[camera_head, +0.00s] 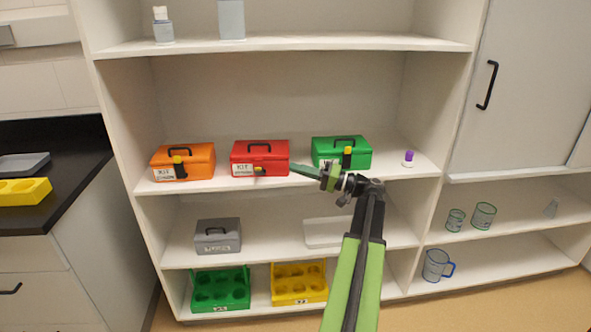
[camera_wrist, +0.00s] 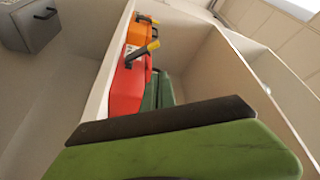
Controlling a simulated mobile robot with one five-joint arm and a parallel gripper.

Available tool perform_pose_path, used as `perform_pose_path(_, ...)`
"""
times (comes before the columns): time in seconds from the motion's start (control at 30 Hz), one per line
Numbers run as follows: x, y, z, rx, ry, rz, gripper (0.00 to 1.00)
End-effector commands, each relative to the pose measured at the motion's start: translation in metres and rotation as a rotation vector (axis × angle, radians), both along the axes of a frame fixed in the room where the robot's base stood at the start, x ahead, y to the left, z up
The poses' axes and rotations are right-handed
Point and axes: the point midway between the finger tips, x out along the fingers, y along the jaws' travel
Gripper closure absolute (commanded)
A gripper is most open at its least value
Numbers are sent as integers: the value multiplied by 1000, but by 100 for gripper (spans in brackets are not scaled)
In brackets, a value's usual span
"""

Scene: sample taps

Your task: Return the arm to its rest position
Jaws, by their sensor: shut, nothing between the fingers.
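My arm reaches up from the bottom of the head view and bends left at the wrist. My gripper (camera_head: 295,168) is shut and empty, its green fingers pointing left in front of the middle shelf. The fingertips appear near the right side of the red kit box (camera_head: 262,150); I cannot tell whether they touch it. The red box also shows in the wrist view (camera_wrist: 127,85), beyond the dark green fingers (camera_wrist: 158,93). The black, yellow-tipped lever (camera_head: 260,171) on the red box lies sideways. The levers on the orange kit box (camera_head: 190,155) and green kit box (camera_head: 328,146) stand upright.
A purple-capped bottle (camera_head: 408,158) stands on the right of the middle shelf. Below are a grey box (camera_head: 218,236), a white tray (camera_head: 322,232), and green (camera_head: 221,289) and yellow (camera_head: 299,283) racks. Glassware stands at the right. Shelf edges lie close to my arm.

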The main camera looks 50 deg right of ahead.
Motion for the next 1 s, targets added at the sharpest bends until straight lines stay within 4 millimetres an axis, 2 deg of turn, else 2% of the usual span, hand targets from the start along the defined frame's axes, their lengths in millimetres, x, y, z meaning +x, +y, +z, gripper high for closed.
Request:
perform_pose_path(0.33,2,2,0,-1,3,3,100)
perform_pose_path(0.4,12,13,-6,-3,27,23,100)
perform_pose_path(0.47,27,34,-16,-10,72,56,100)
perform_pose_path(0.57,66,91,-47,-38,207,147,100)
perform_pose_path(0.63,93,142,-75,-72,326,222,100)
perform_pose_path(0.73,119,217,-116,-143,504,324,100)
perform_pose_path(0.87,132,316,-173,-293,748,442,100)
perform_pose_path(0.9,131,348,-190,-356,826,475,100)
perform_pose_path(1.0,119,411,-228,-534,1000,527,100)
